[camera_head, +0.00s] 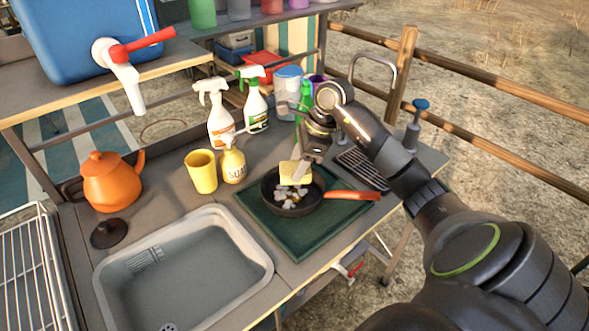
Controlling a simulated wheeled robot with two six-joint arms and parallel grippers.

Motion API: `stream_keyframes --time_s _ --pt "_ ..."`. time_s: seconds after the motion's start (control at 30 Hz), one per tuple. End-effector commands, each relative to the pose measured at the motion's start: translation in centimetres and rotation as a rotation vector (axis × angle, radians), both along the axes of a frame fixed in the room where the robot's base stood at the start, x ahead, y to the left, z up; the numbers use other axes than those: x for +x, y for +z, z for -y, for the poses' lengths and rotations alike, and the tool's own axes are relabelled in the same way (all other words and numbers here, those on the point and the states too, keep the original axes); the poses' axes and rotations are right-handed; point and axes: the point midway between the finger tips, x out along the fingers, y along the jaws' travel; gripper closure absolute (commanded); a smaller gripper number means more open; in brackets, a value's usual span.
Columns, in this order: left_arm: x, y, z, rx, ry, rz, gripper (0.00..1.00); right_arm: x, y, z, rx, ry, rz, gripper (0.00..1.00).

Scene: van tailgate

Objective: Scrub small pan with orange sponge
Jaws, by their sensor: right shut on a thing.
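A small black pan (288,207) with an orange handle (353,195) sits on a dark green mat (262,226). Whitish-grey patches show on the pan's inner floor. A yellow-orange sponge (295,173) is in my right gripper (301,165), at the far side of the pan, over or against its inside. I cannot tell whether the sponge touches the pan floor. My right gripper is shut on the sponge, its arm reaching in from the right. My left gripper is not in view.
A grey sink basin (185,275) lies left of the mat. A yellow cup (200,171), soap bottle (233,165), spray bottles (219,118) and orange kettle (111,182) stand behind. A dark drain grate (362,168) and tap (385,62) are at right.

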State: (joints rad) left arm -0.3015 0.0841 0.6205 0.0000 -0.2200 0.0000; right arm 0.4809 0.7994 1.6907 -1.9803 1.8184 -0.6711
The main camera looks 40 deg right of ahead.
Motion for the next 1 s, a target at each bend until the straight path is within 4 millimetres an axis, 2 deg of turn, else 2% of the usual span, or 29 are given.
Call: stream_keyframes --time_s 0.1,0.3,0.87,1.0 --pt "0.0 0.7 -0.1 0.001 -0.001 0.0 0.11 -0.1 1.4 0.4 -0.001 -0.003 0.0 0.69" --pt "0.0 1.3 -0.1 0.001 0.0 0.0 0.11 -0.2 2.8 0.9 -0.001 -0.006 -0.001 0.69" --pt "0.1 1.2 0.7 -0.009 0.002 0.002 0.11 -0.2 3.0 1.0 0.0 -0.006 0.0 0.69" --pt "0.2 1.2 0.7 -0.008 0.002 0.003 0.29 -0.2 3.0 1.0 0.0 -0.006 0.0 0.69"
